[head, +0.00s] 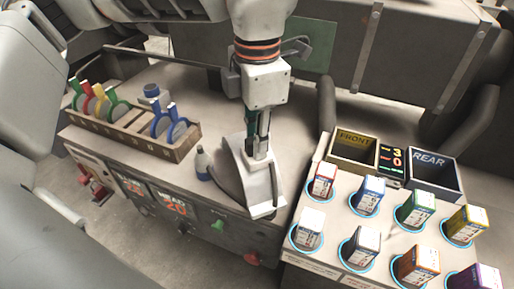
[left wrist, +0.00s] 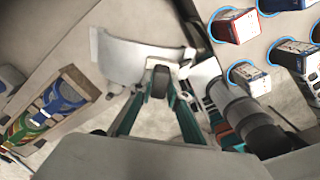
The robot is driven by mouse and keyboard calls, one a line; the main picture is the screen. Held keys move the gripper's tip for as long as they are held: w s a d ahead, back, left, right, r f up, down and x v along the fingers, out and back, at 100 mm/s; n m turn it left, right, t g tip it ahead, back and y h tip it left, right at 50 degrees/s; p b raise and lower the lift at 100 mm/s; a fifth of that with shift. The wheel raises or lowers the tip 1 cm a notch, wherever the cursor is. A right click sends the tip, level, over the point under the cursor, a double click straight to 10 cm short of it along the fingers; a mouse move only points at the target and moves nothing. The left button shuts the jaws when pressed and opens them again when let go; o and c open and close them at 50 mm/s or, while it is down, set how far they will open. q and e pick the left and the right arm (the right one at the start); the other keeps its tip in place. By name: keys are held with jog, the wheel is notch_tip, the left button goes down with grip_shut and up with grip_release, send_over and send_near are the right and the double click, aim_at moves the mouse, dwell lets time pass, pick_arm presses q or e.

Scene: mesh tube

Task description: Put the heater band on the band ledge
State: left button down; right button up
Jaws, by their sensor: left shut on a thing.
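My left gripper (head: 258,152) points down over the console top and is shut on the heater band, a pale curved strip (head: 262,190). In the left wrist view the band (left wrist: 125,58) curves across in front of the fingertips (left wrist: 160,82), its near edge between them. The fingers and the arm hide part of it in the head view. I cannot pick out the band ledge for certain, nor tell whether the band touches anything below it. My right gripper is not in clear view.
A rack (head: 140,138) with several coloured clips stands to the left. A small bottle (head: 203,163) is close to the band. To the right, a panel carries several small boxes (head: 368,190) in ringed spots, with FRONT (head: 331,157) and REAR (head: 459,190) bins behind.

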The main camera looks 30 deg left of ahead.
pick_arm(q)
notch_tip(320, 180, down, 2)
jog(key=shift+f, duration=0.15)
jog(key=shift+f, duration=0.2)
jog(key=c, duration=1.9)
grip_release()
